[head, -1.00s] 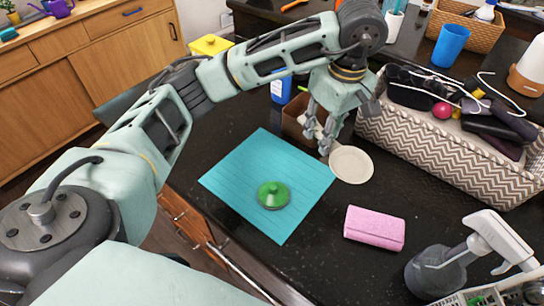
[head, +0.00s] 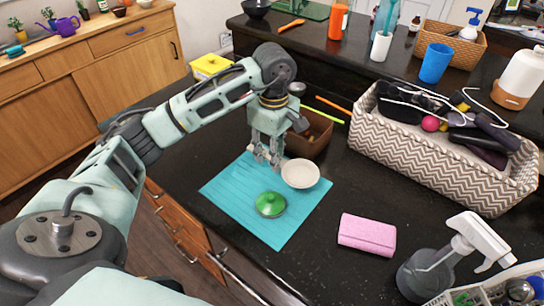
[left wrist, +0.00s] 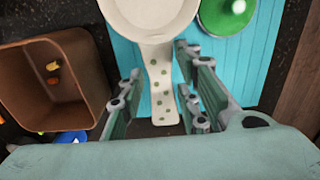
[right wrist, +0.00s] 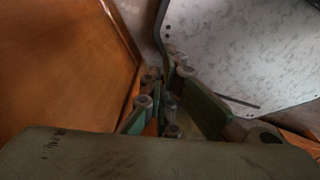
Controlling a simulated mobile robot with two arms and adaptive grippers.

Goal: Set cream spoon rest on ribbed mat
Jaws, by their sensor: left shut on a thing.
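The cream spoon rest (head: 300,174) has a round bowl, which overlaps the right corner of the turquoise ribbed mat (head: 225,190) in the head view. My left gripper (head: 267,160) is shut on its green-dotted handle (left wrist: 162,90), which lies between the fingers in the left wrist view. Mat shows behind the handle and on both sides of it. I cannot tell whether the spoon rest touches the mat. A green lid with a knob (head: 271,204) lies on the mat. My right gripper (right wrist: 160,100) appears shut and empty, beside a wooden panel in the right wrist view.
A brown box (head: 310,135) stands behind the left gripper. Dark counter is clear between mat and cloth.

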